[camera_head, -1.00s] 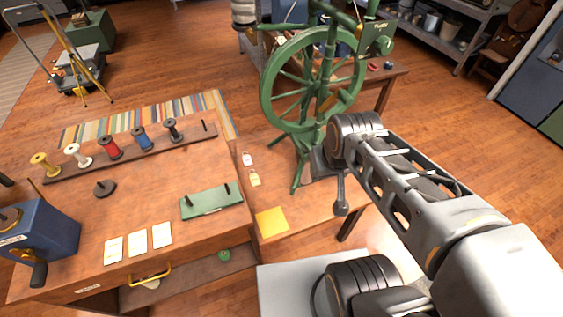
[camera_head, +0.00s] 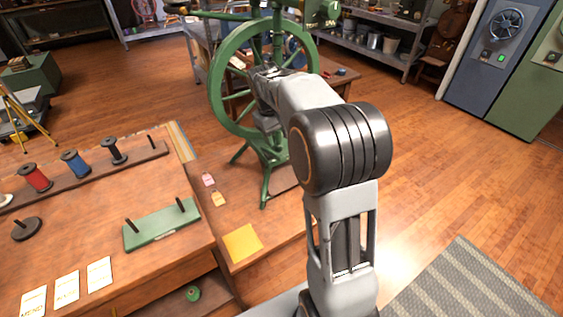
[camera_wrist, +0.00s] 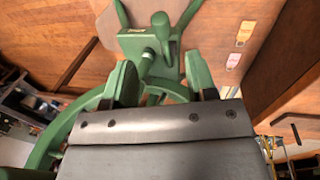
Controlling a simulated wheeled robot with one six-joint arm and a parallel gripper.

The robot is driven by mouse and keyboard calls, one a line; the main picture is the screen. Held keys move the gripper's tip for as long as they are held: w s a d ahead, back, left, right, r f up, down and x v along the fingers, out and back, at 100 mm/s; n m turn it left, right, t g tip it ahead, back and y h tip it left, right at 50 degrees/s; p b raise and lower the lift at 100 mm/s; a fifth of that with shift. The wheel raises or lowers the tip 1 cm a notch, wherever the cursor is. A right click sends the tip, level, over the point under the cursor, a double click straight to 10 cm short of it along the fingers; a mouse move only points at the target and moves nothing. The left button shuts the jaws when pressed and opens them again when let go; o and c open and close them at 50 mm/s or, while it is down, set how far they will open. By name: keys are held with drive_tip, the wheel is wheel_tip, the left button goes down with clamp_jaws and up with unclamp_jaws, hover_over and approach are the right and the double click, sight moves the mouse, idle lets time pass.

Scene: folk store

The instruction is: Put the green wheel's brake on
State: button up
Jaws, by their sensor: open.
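The green wheel (camera_head: 217,85) stands upright on its green stand in the head view, and my forearm covers part of it. A small green box (camera_head: 325,12) is at its top right. In the wrist view the wheel's rim (camera_wrist: 48,145) curves at the lower left. A green box (camera_wrist: 143,50) with a label and a short green lever (camera_wrist: 161,28) is ahead of my gripper (camera_wrist: 157,95). My gripper is open, close to the wheel's frame, with the lever apart from it. Whether it touches the frame, and the lever's exact setting, I cannot tell.
Pink and yellow tags (camera_head: 219,199) and a yellow sheet (camera_head: 242,242) lie on the wooden bench. A green tray (camera_head: 161,228) with pegs and several spools (camera_head: 76,163) stand on the left table. Cabinets (camera_head: 500,55) stand at the right.

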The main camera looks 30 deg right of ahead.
sight(282, 156)
drive_tip(key=f, duration=0.3)
drive_tip(key=d+f+b, duration=0.1)
drive_tip(key=f, duration=0.3)
drive_tip(key=d+f, duration=0.1)
drive_tip(key=f, duration=0.2)
drive_tip(key=shift+w+f+b, duration=0.15)
drive_tip(key=shift+f+b, duration=0.2)
drive_tip(key=shift+b, duration=0.05)
clamp_jaws()
